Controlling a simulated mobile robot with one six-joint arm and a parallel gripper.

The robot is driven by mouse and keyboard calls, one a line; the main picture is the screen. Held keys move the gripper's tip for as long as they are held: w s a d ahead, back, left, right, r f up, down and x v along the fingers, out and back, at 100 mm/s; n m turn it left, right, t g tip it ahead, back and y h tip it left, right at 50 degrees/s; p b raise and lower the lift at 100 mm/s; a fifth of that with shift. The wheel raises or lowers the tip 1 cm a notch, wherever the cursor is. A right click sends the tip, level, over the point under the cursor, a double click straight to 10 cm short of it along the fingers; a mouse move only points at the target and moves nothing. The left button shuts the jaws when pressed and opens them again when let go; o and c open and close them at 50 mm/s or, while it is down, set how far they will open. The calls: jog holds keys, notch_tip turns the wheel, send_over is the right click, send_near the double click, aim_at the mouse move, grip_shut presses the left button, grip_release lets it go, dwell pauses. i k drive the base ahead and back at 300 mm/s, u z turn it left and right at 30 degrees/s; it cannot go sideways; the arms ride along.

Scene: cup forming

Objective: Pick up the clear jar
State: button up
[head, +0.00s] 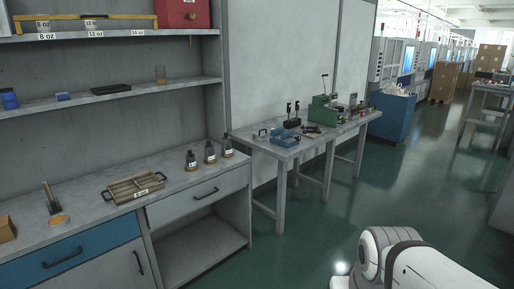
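A small see-through jar (160,75) stands upright on the middle shelf, near its right end. It looks faintly brownish against the grey back panel, and I cannot tell whether it holds anything. Nothing touches it from the sides. A white, rounded part of my own arm shows at the bottom right, far from the shelf. My gripper is not in view.
The middle shelf (200,82) also holds a black tray (111,89) and blue items. Several dark labelled bottles (210,152) and a wooden divided tray (134,188) stand on the counter below. A workbench (290,149) with tools stands right. The green floor ahead is clear.

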aim_at(160, 70)
jog(key=u, duration=0.3)
jog(key=i, duration=1.95)
jog(key=u, duration=0.65)
jog(key=i, duration=1.5)
jog(key=u, duration=0.25)
